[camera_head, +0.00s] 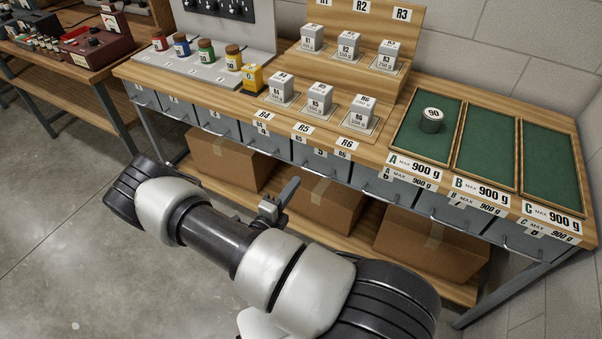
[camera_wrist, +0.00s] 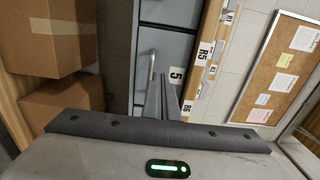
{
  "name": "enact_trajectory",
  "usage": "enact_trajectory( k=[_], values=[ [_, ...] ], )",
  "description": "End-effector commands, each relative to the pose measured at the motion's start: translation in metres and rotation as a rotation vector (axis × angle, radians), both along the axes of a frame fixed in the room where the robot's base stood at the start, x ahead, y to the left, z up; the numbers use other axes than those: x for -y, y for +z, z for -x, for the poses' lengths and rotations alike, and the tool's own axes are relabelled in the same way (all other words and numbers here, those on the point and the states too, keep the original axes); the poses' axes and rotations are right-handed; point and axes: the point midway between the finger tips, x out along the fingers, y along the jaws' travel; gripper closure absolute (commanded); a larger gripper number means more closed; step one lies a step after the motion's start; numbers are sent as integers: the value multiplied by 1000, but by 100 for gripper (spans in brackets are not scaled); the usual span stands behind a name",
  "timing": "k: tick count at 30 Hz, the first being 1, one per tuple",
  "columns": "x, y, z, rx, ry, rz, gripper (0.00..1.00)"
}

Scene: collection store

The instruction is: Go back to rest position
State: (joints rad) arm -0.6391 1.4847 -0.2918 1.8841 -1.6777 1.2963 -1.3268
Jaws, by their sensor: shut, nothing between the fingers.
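My gripper (camera_head: 290,188) is in front of the long wooden workbench (camera_head: 225,120), below the level of its top and near the grey drawer fronts. In the wrist view its two fingers (camera_wrist: 163,90) are together and hold nothing. They point towards a grey drawer front (camera_wrist: 167,50) marked 5. My arm reaches across the lower part of the head view.
On the bench stand several grey weights on R-labelled pads, coloured jars (camera_head: 206,50), a yellow box (camera_head: 252,78) and green trays A (camera_head: 405,150), B (camera_head: 487,150) and C (camera_head: 552,165). A weight marked 90 (camera_head: 431,121) is in tray A. Cardboard boxes (camera_head: 228,160) fill the lower shelf.

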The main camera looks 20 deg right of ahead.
Motion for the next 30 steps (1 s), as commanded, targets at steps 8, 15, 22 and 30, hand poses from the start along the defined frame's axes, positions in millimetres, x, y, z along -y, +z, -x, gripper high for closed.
enact_trajectory(
  k=[8, 15, 22, 30],
  values=[
    [-31, 0, 23, -1, 2, -1, 100],
    [-35, 0, 26, -1, 0, -1, 100],
    [-28, 40, 27, 122, -118, -118, 100],
    [-5, 161, 63, 622, -584, -534, 100]
  ],
)
